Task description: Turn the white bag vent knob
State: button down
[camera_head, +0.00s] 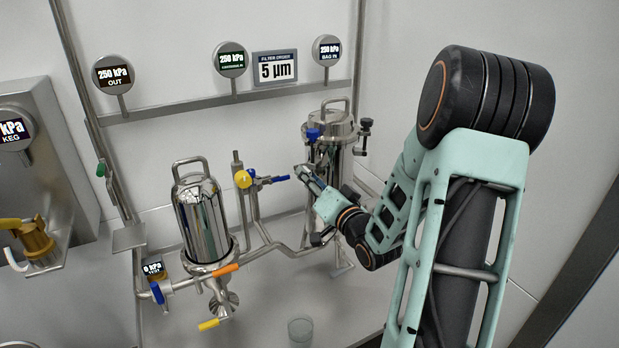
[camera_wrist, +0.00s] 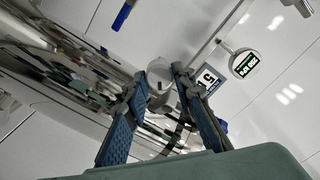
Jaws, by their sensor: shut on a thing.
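The white bag vent knob (camera_wrist: 158,73) shows in the wrist view between the two fingertips of my gripper (camera_wrist: 159,79). The fingers are shut on it, one on each side. In the head view my gripper (camera_head: 309,179) reaches from the right to the front of the steel bag housing (camera_head: 333,132). I cannot make out the white knob in the head view; the gripper seems to cover it.
A blue knob (camera_head: 313,134) and a black clamp knob (camera_head: 364,126) sit on the bag housing. A yellow knob (camera_head: 243,179) and blue-handled valve (camera_head: 272,180) are left of my gripper. A polished steel filter housing (camera_head: 201,222) stands farther left. A clear cup (camera_head: 300,331) stands below.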

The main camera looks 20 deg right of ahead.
jog(key=shift+f, duration=0.1)
jog(key=c, duration=1.9)
grip_release()
jog(key=shift+s, duration=0.1)
jog(key=s, duration=0.7)
jog(key=shift+s, duration=0.2)
jog(key=shift+d, duration=0.1)
